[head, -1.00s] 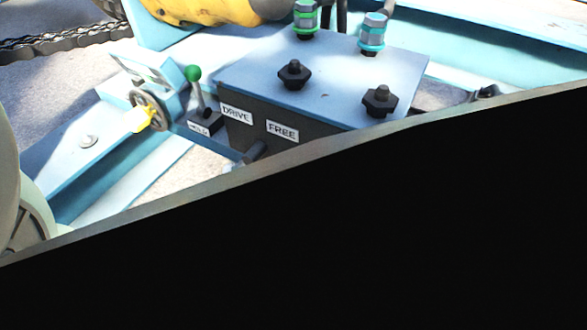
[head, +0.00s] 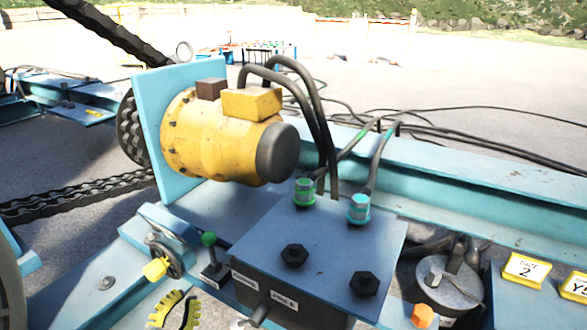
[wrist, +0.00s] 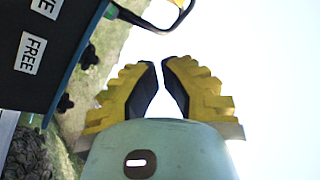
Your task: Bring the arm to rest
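My gripper (head: 188,295) is at the bottom of the head view, in front of the blue control box (head: 335,240), its two yellow fingers a little apart. In the wrist view my gripper (wrist: 161,61) has its yellow, black-padded fingers apart, tips close together, with nothing between them. The control box also shows in the wrist view (wrist: 62,50) at upper left, with a FREE label. A lever with a green knob (head: 209,239) stands at the box's left side. My gripper appears clear of the box and lever.
A yellow motor (head: 215,140) with cables stands behind the box. A yellow-handled valve (head: 157,268) is left of the lever. A grey cylinder (head: 450,285) and yellow size signs (head: 526,270) are at right. Blue frame beams surround these; open ground lies beyond.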

